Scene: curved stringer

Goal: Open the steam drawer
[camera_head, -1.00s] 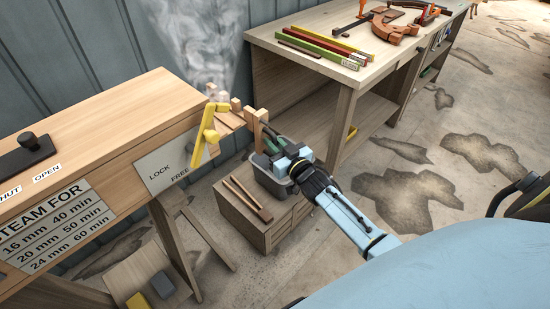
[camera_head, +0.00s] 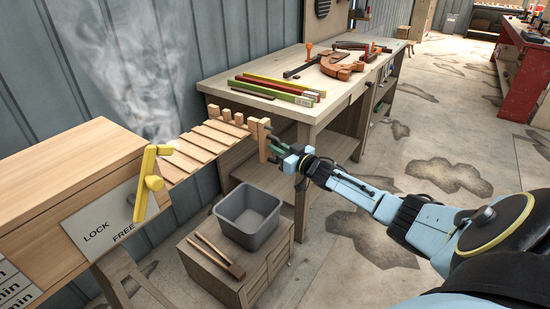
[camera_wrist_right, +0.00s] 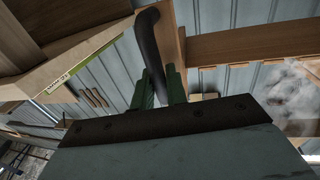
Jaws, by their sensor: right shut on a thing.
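The steam drawer is a slatted wooden rack (camera_head: 205,142) sticking far out of the right end of the wooden steam box (camera_head: 75,160). Its upright end board (camera_head: 263,140) is at the outer end, clear of the box. My right gripper (camera_head: 277,147) is at that end board, shut on the dark handle. In the right wrist view the curved handle (camera_wrist_right: 152,45) runs between the green fingers (camera_wrist_right: 160,86). A yellow lever (camera_head: 144,185) stands nearly upright at the box end by the LOCK/FREE plate (camera_head: 107,222). My left gripper is out of view.
A workbench (camera_head: 300,105) with clamps and coloured bars stands just behind the drawer's end. Below the drawer, a grey bin (camera_head: 247,216) and wooden tools (camera_head: 215,252) sit on a low cabinet (camera_head: 265,280). Steam (camera_head: 130,80) rises behind. Floor at right is open.

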